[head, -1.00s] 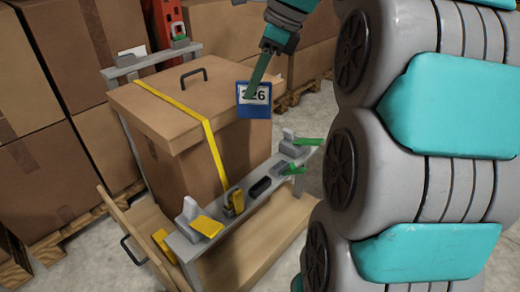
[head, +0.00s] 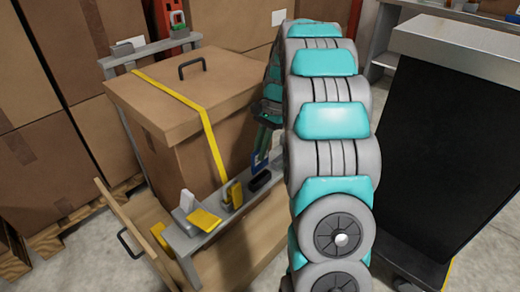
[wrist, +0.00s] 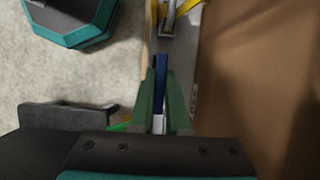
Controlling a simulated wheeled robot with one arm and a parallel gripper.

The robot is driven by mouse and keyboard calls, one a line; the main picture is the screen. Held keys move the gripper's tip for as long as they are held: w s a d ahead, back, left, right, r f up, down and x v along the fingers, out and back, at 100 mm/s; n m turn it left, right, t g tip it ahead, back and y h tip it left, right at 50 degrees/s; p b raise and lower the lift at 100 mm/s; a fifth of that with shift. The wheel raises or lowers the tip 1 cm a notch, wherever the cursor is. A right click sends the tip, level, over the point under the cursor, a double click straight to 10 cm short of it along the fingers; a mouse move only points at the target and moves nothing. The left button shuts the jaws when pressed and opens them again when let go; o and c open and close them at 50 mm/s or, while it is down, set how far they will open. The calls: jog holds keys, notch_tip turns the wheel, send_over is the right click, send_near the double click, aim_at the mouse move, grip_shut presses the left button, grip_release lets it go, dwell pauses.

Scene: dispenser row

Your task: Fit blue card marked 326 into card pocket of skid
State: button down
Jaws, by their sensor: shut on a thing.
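My gripper (wrist: 160,80) is shut on the blue card (wrist: 161,65), which shows edge-on between the green fingers in the wrist view. Its number is turned out of sight. In the head view the gripper and card are largely hidden by my own arm, close to the right part of the skid's grey rail (head: 212,222). A dark rounded fitting (head: 260,181) sits on that rail beside the gripper. I cannot tell which fitting is the card pocket, or whether the card touches it. The skid's wooden base (head: 240,250) lies below.
A strapped cardboard box (head: 180,150) stands on the skid and fills the right of the wrist view (wrist: 260,90). Yellow-handled clamps (head: 204,220) stick up from the rail. A black cabinet (head: 435,150) stands at the right. Stacked boxes (head: 50,180) stand left.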

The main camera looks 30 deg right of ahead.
aim_at(259, 170)
jog(key=shift+f+b, duration=1.35)
jog(key=shift+f, duration=1.8)
jog(key=c, duration=0.8)
grip_release()
jog(key=shift+v, duration=3.9)
